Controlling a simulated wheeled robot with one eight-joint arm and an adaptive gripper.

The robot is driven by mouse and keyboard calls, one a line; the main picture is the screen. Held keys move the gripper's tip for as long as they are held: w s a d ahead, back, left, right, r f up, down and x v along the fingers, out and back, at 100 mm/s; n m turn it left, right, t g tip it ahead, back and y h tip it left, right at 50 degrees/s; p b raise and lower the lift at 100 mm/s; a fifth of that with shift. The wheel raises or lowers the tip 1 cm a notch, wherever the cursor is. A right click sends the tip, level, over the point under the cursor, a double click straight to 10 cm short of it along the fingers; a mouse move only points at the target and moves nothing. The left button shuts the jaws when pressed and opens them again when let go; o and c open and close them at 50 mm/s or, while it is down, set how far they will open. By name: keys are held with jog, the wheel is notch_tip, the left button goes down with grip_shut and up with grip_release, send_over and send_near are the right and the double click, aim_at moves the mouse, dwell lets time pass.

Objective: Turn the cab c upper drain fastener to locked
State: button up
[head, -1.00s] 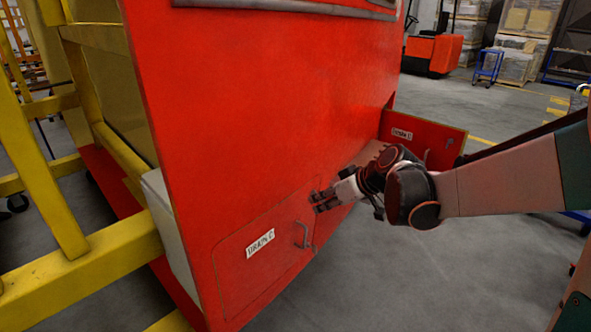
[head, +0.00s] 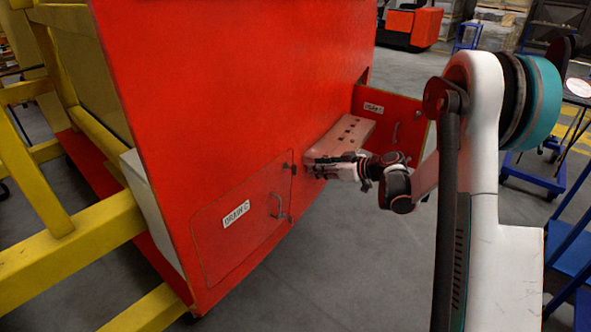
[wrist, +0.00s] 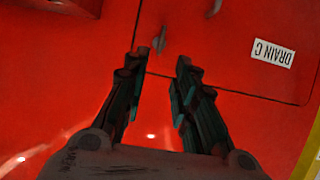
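The closed red drain panel (head: 215,248) carries a "DRAIN C" label (head: 236,213) and a handle (head: 279,206). The cab c upper drain fastener (head: 291,168) is a small dark piece at the panel's right edge near its top corner. In the wrist view, upside down, the fastener (wrist: 159,40) is a small grey lever just beyond and between the fingertips, apart from them. Whether it is locked I cannot tell. My gripper (head: 311,167) is just right of it, close to the red wall. In the wrist view my gripper (wrist: 159,62) is open and empty.
An open red flap (head: 408,112) with its own label and a pinkish plate with holes (head: 342,135) stand right of and behind my gripper. Yellow frame beams (head: 70,240) fill the left. The grey floor in front is clear. Blue carts (head: 535,180) stand at the right.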

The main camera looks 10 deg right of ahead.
aim_at(295, 167)
jog(key=b+x, duration=0.2)
jog(key=x, duration=0.9)
jog(key=shift+w+a+b, duration=0.1)
jog(key=shift+w+b, duration=0.05)
jog(key=shift+b, duration=0.2)
grip_shut()
